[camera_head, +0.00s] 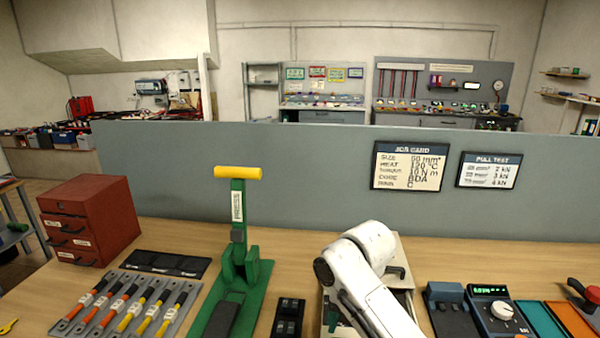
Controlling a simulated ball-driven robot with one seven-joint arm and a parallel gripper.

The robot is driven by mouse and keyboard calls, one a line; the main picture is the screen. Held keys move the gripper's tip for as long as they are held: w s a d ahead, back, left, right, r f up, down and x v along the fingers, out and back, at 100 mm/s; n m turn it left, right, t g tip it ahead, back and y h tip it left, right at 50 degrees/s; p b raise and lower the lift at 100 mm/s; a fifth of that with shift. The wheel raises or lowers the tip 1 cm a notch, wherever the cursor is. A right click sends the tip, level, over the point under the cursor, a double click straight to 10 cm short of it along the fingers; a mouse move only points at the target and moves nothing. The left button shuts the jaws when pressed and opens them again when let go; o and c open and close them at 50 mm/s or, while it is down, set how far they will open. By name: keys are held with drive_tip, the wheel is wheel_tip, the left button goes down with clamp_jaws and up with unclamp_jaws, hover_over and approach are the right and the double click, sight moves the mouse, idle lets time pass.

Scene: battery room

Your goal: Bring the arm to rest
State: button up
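My white arm (366,280) rises from the bottom edge, right of centre, and bends at a rounded joint above the workbench (285,250). It hides part of a pale open box or tray (399,252) behind it. My gripper cannot be made out; the arm's far end is out of sight behind or below its own links. Whether the arm touches the tray cannot be told.
Left of the arm stands a green press (240,260) with a yellow handle. Further left are a cable rack (125,303) and red drawers (90,222). Right are a blue meter (495,312) and coloured trays (540,320). A grey panel (310,180) closes the back.

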drive_tip(key=s+d+f+m+t+y, duration=0.1)
drive_tip(key=s+d+f+m+y, duration=0.15)
drive_tip(key=s+f+m, duration=1.25)
drive_tip(key=s+d+m+h, duration=0.1)
drive_tip(key=s+d+m, duration=0.6)
drive_tip(key=s, duration=0.4)
drive_tip(key=s+d+m+h, duration=0.2)
drive_tip(key=s+d+m, duration=0.5)
drive_tip(key=s, duration=0.5)
drive_tip(key=shift+d+f+m, duration=0.2)
drive_tip(key=shift+d+m, duration=0.1)
drive_tip(key=shift+m, duration=0.9)
